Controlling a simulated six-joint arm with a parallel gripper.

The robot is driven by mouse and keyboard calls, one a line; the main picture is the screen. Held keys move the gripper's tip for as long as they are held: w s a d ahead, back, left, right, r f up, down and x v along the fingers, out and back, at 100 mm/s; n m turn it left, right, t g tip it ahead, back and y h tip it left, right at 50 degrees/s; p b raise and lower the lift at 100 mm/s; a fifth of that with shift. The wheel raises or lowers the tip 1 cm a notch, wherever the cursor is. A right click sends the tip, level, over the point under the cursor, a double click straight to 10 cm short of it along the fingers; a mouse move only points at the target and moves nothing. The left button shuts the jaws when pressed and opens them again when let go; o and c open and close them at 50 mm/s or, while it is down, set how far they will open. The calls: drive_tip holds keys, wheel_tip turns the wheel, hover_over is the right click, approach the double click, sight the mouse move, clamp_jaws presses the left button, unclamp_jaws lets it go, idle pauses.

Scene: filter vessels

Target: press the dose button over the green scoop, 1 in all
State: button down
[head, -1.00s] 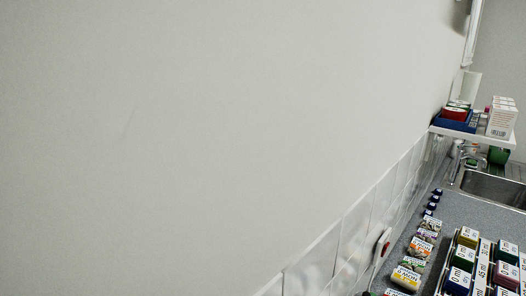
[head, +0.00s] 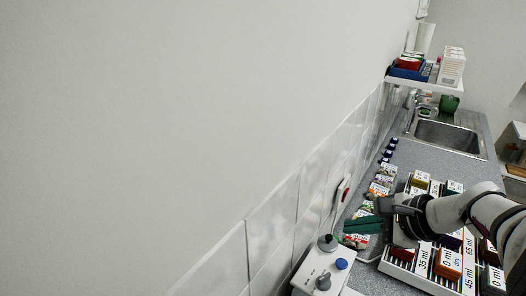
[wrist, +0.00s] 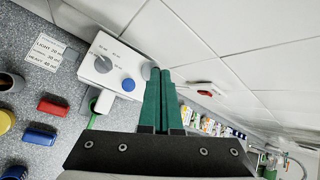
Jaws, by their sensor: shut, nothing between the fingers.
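The white dispenser box (head: 316,266) stands against the tiled wall at the bottom of the head view, with a blue round button (head: 341,264) and a grey dial (head: 323,282) on it. The wrist view shows the same box (wrist: 112,50), its dial (wrist: 103,64) and the blue button (wrist: 128,85). A green scoop (wrist: 93,121) shows in part below the box's spout; my gripper body hides the rest. My gripper (head: 347,227) has dark green fingers, shut and empty. The fingertips (wrist: 160,72) are right of the button in the wrist view, apart from it.
A rack of labelled canisters (head: 425,268) lies under my arm. Seed packets (head: 383,184) line the wall. A red-button wall unit (head: 342,190) is behind my fingers. A dosage card (wrist: 46,50) and red and blue blocks (wrist: 52,106) lie on the counter. The sink (head: 445,137) is far off.

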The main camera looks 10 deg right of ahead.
sight(347, 266)
drive_tip(key=shift+w+d, duration=0.1)
drive_tip(key=shift+d, duration=0.35)
drive_tip(key=shift+f, duration=4.35)
drive_tip(key=shift+f, duration=0.1)
drive_tip(key=shift+f, duration=0.35)
drive_tip(key=shift+f, duration=0.6)
drive_tip(key=shift+r, duration=1.05)
